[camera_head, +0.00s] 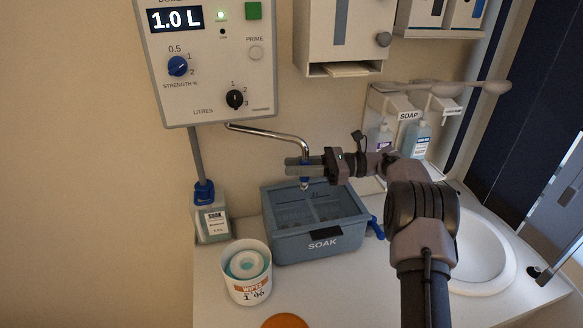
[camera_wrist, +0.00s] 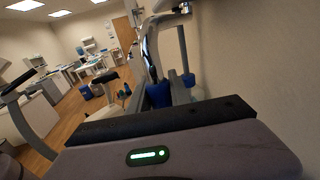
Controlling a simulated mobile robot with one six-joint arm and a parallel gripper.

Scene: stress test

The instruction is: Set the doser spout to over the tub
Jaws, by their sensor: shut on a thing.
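The doser spout (camera_head: 265,133) is a bent chrome tube coming out under the doser box. Its outer end turns down, and the tip shows just below my gripper, in front of the tub's back part in the head view. My gripper (camera_head: 303,168) is shut on the spout near its downturned end; the jaws hide part of the tube. The tub (camera_head: 278,249) is a grey-blue box marked SOAK on the counter, below the gripper. The tip's exact height above it is hard to tell. In the wrist view the chrome spout (camera_wrist: 150,50) rises beyond the dark gripper edge.
The doser box (camera_head: 205,80) reads 1.0 L. A SOAK bottle (camera_head: 212,225) and a wipes canister (camera_head: 247,272) stand left of the tub. Soap dispensers (camera_head: 418,139) hang behind my arm, and a sink (camera_head: 492,255) is at right. An orange round thing (camera_head: 285,321) is at the front.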

